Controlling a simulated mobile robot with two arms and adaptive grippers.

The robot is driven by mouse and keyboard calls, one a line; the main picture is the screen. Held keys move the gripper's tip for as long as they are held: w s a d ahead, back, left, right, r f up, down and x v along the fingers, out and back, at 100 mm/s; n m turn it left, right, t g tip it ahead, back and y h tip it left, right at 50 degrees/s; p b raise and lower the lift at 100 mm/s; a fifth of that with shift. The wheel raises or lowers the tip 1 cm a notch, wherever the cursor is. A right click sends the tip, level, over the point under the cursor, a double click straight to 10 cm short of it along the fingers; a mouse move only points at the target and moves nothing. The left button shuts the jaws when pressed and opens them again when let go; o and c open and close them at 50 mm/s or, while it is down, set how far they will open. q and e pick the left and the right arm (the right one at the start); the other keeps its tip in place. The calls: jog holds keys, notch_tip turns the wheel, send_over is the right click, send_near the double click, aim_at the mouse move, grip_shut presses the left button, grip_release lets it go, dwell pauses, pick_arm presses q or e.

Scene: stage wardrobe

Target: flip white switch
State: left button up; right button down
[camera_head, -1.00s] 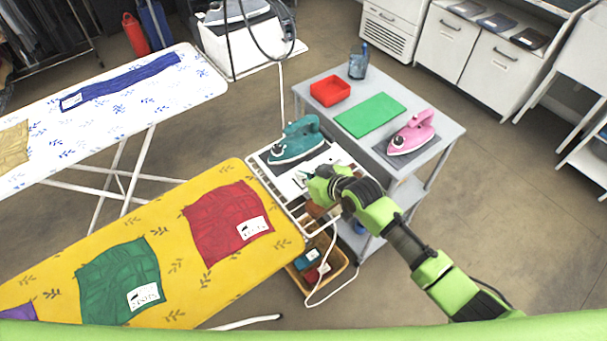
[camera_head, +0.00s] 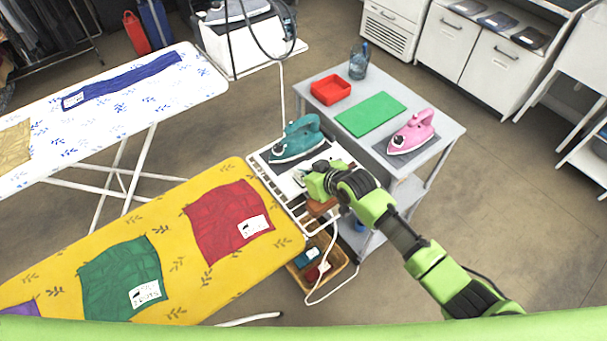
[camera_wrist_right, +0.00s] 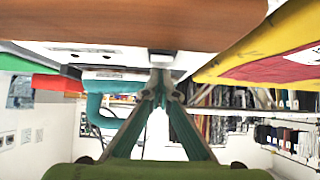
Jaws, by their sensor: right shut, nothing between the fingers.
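A white panel (camera_head: 327,157) lies on the rack at the end of the yellow ironing board, beside the teal iron (camera_head: 298,139). My right gripper (camera_head: 304,179) is low over the panel. Its fingers are shut and empty. In the right wrist view, the fingertips (camera_wrist_right: 161,84) meet just at the edge of the white panel (camera_wrist_right: 103,52), by a small grey piece (camera_wrist_right: 161,59). I cannot tell whether that piece is the white switch, or whether the fingers touch it. In the head view, the gripper hides that spot. My left gripper is not in view.
A brown block (camera_head: 320,207) is close under my right wrist. The yellow ironing board (camera_head: 175,210) lies to the left. A grey cart (camera_head: 442,130) at the right holds a pink iron (camera_head: 412,133), a green mat (camera_head: 371,114) and a red tray (camera_head: 330,90). A basket (camera_head: 336,267) stands below.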

jog(key=shift+w+a+r, duration=0.1)
jog(key=shift+w+a, duration=0.25)
jog(key=shift+w, duration=0.05)
jog(key=shift+r, duration=0.1)
jog(key=shift+r+p, duration=0.55)
jog(key=r+p, duration=0.3)
jog(key=shift+w+a+r, duration=0.1)
jog(key=shift+w+r, duration=0.1)
jog(key=shift+r, duration=0.1)
jog(key=r+b+v, duration=0.1)
jog(key=v, duration=0.8)
jog(key=shift+w+a+b, duration=0.2)
jog(key=shift+w+b, duration=0.1)
jog(key=shift+b, duration=0.1)
jog(key=shift+r, duration=0.1)
